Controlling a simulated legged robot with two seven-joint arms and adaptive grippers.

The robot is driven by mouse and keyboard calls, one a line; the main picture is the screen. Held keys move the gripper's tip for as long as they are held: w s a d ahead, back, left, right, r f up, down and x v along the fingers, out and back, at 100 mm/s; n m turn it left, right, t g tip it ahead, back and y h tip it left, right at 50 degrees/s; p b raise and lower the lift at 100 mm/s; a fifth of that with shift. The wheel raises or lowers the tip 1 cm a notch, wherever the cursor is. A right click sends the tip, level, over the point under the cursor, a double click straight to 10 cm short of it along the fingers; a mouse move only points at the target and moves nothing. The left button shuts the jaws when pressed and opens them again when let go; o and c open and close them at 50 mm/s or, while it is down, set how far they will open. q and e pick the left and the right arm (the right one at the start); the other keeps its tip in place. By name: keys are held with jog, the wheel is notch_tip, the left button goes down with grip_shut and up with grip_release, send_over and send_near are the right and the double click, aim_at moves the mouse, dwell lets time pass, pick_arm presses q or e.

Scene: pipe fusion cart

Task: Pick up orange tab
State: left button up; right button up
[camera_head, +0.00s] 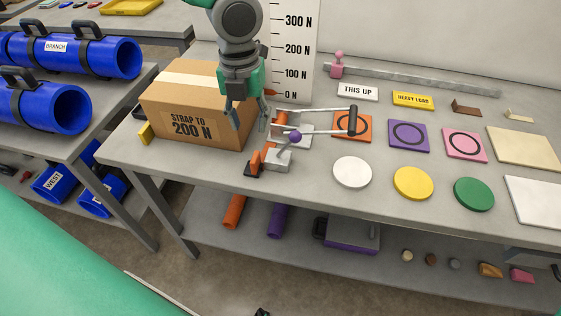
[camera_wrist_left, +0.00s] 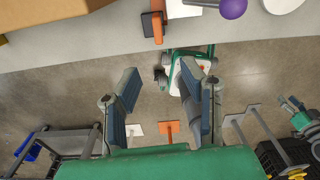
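In the left wrist view the orange tab (camera_wrist_left: 153,27) shows at the top, beyond my fingertips. My left gripper (camera_head: 248,120) hangs in front of the right side of the cardboard box (camera_head: 190,105), above and behind the tab. Its fingers are apart with nothing between them, as the left wrist view also shows (camera_wrist_left: 170,85). My right gripper is in neither view.
A force scale board (camera_head: 293,50) stands behind the gripper. A metal handle (camera_head: 335,109) reaches right over an orange square plate (camera_head: 365,125). Coloured discs and squares lie to the right, including a white disc (camera_head: 352,172).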

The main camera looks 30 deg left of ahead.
pick_arm(q)
jog(key=r+m, duration=0.1)
send_over(256, 156)
notch_tip(256, 156, down, 8)
jog(key=shift+r+b, duration=0.1)
jog(key=shift+b, duration=0.35)
jog(key=shift+s+d+f, duration=0.1)
jog(key=shift+f, duration=0.35)
jog(key=f, duration=0.5)
jog(key=shift+a, duration=0.4)
jog(key=shift+d+r, duration=0.1)
jog(key=shift+d, duration=0.2)
grip_shut()
